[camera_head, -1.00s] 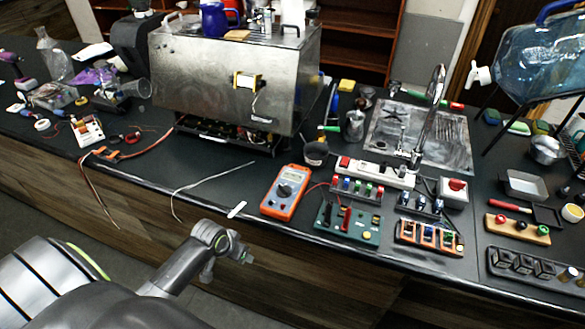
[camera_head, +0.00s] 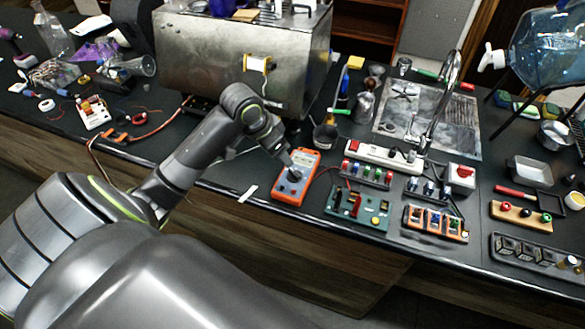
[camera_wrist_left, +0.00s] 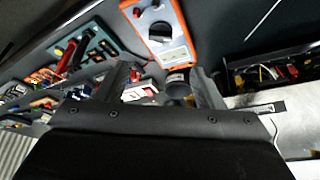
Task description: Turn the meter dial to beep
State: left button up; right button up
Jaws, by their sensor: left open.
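The orange meter (camera_head: 288,196) lies flat near the front edge of the black counter, its dark dial (camera_head: 294,175) in the middle of its face. In the left wrist view the meter (camera_wrist_left: 180,22) is at the top, with its dial (camera_wrist_left: 157,31) showing. My left gripper (camera_head: 285,158) is above the meter's far left side, close to the dial. In the left wrist view my left gripper (camera_wrist_left: 162,78) has its fingers spread, with nothing held between them. Whether a finger touches the meter is unclear. My right gripper is not in view.
The metal brewer (camera_head: 215,60) stands behind my left arm. A white power strip (camera_head: 383,154) and a green board (camera_head: 345,208) with red parts lie right of the meter. A small dark cup (camera_head: 325,137) stands behind it. A white strip (camera_head: 249,193) lies left of it.

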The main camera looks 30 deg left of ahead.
aim_at(294, 173)
pick_arm(q)
jog(key=p+x, duration=0.1)
jog(key=x, duration=1)
jog(key=shift+f+p, duration=0.25)
jog(key=shift+p, duration=0.15)
jog(key=shift+w+f, duration=0.2)
jog(key=shift+f, duration=0.3)
jog(key=c, duration=1)
